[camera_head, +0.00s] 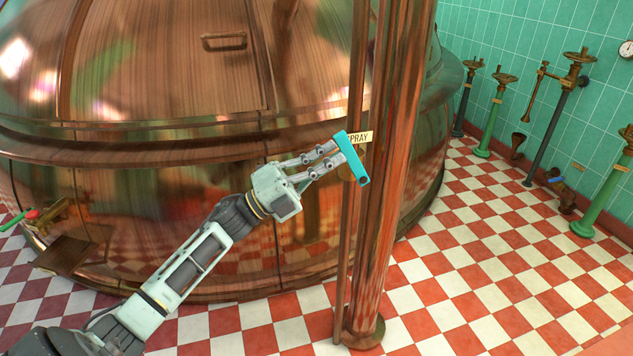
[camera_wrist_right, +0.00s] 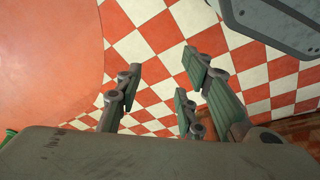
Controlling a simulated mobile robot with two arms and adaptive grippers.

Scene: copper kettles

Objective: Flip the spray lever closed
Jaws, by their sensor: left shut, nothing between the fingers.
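The spray lever (camera_head: 351,158) is a turquoise handle on the copper column in the head view. It slants from upper left to lower right. A small cream label (camera_head: 362,137) reading "PRAY" sits behind its upper end, its first letter hidden. My left gripper (camera_head: 334,154) is shut and empty, its fingertips at the left side of the lever's middle. They look to be touching it, but I cannot tell for sure. My right gripper (camera_wrist_right: 165,95) shows only in the right wrist view, with its fingers apart and nothing between them, above the checkered floor.
The tall copper column (camera_head: 393,130) stands right behind the lever, with a thinner pipe along its left. The large copper kettle (camera_head: 180,110) fills the left and middle. Several green and dark valve posts (camera_head: 497,115) line the tiled wall. The red and white floor (camera_head: 480,270) is clear at right.

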